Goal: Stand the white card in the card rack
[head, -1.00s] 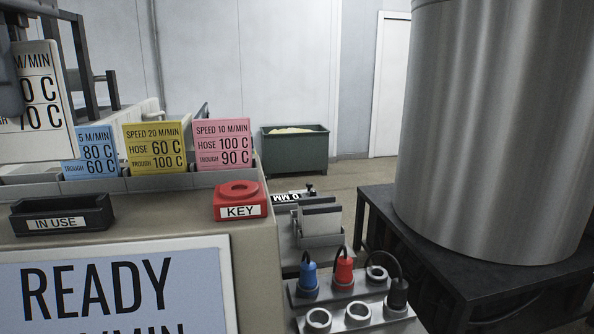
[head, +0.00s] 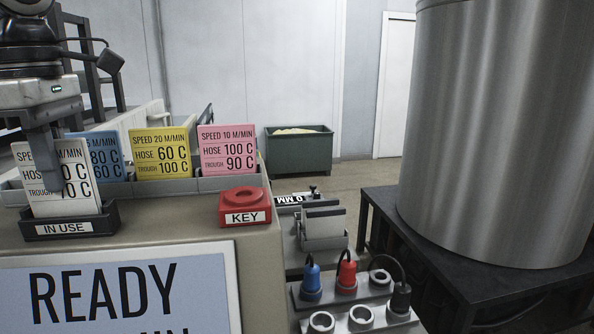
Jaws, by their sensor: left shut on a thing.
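The white card (head: 80,165), printed with speed, hose and trough lines, is at the left, nearly upright and slightly tilted. My left gripper (head: 50,188) comes down from above and is shut on it, with a finger covering part of its print. The card's lower edge is at the black IN USE holder (head: 98,222), behind its front wall; I cannot tell whether it touches the bottom. The grey card rack (head: 165,186) is behind, with a blue card (head: 112,158), a yellow card (head: 160,155) and a pink card (head: 227,150) standing in it. My right gripper is not in view.
A red KEY holder (head: 243,207) sits right of the IN USE holder, with clear desk top between. A READY panel (head: 200,275) is in front. Blue and red plugs (head: 346,275), a large metal roll (head: 490,130) and a green bin (head: 298,150) are to the right.

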